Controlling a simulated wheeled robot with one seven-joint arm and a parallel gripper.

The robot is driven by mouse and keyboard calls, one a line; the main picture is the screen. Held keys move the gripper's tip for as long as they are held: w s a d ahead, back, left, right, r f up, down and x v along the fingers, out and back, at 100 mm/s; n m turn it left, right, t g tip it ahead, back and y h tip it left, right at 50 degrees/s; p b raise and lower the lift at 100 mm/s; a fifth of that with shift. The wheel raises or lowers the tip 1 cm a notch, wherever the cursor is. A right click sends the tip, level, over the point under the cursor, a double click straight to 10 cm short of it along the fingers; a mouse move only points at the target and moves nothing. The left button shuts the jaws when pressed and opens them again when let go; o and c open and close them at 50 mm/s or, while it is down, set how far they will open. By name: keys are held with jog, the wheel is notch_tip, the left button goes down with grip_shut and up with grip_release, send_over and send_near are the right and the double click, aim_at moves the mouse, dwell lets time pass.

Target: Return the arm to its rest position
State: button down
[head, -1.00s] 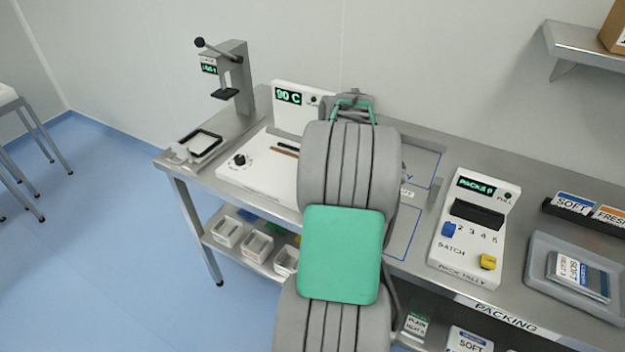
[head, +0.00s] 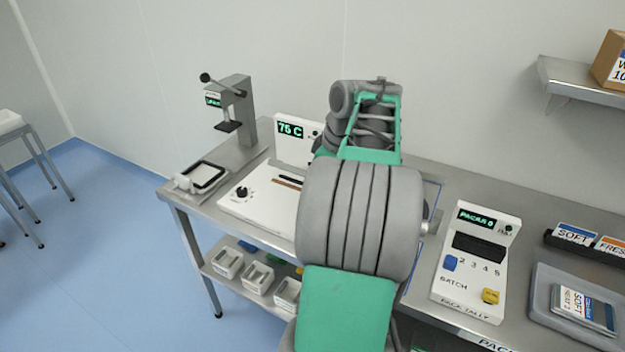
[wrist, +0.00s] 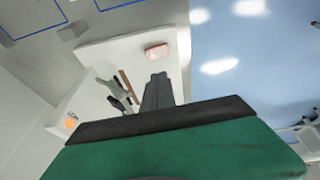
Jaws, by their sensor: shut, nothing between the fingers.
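My arm, grey with green panels, rises in the middle of the head view and covers part of the bench. In the head view my gripper is hidden behind the arm. In the wrist view my gripper (wrist: 158,92) shows as a dark narrow pair of fingers, shut and empty. It is over the white heater unit (wrist: 140,58), apart from it as far as I can tell. In the head view this unit (head: 255,200) has a display reading 75 C and a black knob.
The steel bench (head: 225,170) carries a lever press (head: 236,112) at left and a pack tally box (head: 470,275) at right. A grey tray (head: 548,312) holds packs. A wall shelf (head: 570,82) with a carton is at upper right. White bins (head: 257,278) sit below.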

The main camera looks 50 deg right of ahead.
jog(key=s+f+m, duration=0.4)
jog(key=f+m, duration=0.4)
jog(key=m, duration=0.1)
jog(key=s+a+f+m+g, duration=0.2)
jog(key=s+a+f+m, duration=0.15)
jog(key=a, duration=0.45)
jog(key=w+a+r+n+t, duration=0.1)
jog(key=a+r+n, duration=0.1)
jog(key=a, duration=0.7)
jog(key=w+a+r+n, duration=0.1)
jog(key=a+n, duration=0.3)
jog(key=a, duration=0.5)
jog(key=w+a+r+n+t, duration=0.1)
jog(key=a+r+n, duration=0.2)
jog(key=a, duration=0.6)
jog(key=shift+w+r+t, duration=0.2)
jog(key=shift+r+t, duration=0.1)
jog(key=shift+r, duration=0.1)
